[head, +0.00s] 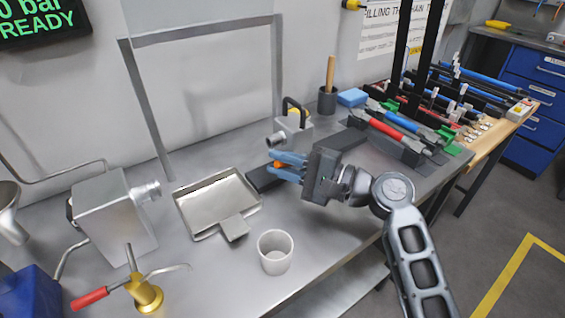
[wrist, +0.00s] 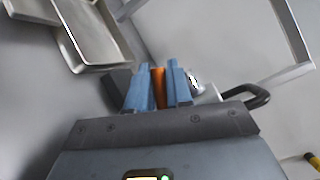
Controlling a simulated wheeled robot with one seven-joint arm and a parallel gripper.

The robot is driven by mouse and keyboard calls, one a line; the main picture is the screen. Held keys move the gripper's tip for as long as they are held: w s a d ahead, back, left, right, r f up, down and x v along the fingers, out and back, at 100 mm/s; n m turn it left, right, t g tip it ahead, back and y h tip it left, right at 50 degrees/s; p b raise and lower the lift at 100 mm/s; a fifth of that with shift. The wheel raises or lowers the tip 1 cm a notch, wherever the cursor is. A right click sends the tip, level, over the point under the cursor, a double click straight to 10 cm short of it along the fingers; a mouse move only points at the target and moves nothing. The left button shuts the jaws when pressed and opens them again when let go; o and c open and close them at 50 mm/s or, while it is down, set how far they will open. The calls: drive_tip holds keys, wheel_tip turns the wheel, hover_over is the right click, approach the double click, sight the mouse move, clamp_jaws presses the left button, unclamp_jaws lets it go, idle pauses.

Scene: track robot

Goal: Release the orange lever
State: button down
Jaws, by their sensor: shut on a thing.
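The orange lever (wrist: 158,88) shows in the wrist view as a narrow orange piece between the blue fingers of my gripper (wrist: 158,90). In the head view a small orange part of the lever (head: 279,164) shows at the fingers of my gripper (head: 280,166). The gripper is shut on the lever, with a finger on each side of it. The fingers hide most of the lever. A black block (head: 262,180) lies beside the fingertips, and a grey device with a black handle (head: 293,122) stands just behind.
A metal tray (head: 185,212) lies left of the gripper, with a white cup (head: 275,252) in front. A metal box with a spout (head: 112,215) and a brass valve with a red handle (head: 145,294) stand at left. Red and blue tools (head: 400,132) fill the right side.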

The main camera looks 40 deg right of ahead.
drive_tip(key=shift+d+r+m+t+y+p, duration=0.15)
drive_tip(key=shift+r+m+t, duration=0.15)
drive_tip(key=shift+m, duration=0.25)
drive_tip(key=shift+d+r+m+t+y+p, duration=0.1)
drive_tip(key=shift+r+m+t+y+p, duration=0.1)
drive_tip(key=shift+r+m, duration=0.25)
drive_tip(key=m, duration=0.1)
drive_tip(key=d+m+t, duration=0.1)
drive_tip(key=shift+r+m, duration=0.3)
drive_tip(key=shift+r, duration=0.1)
drive_tip(key=c, duration=1.1)
unclamp_jaws()
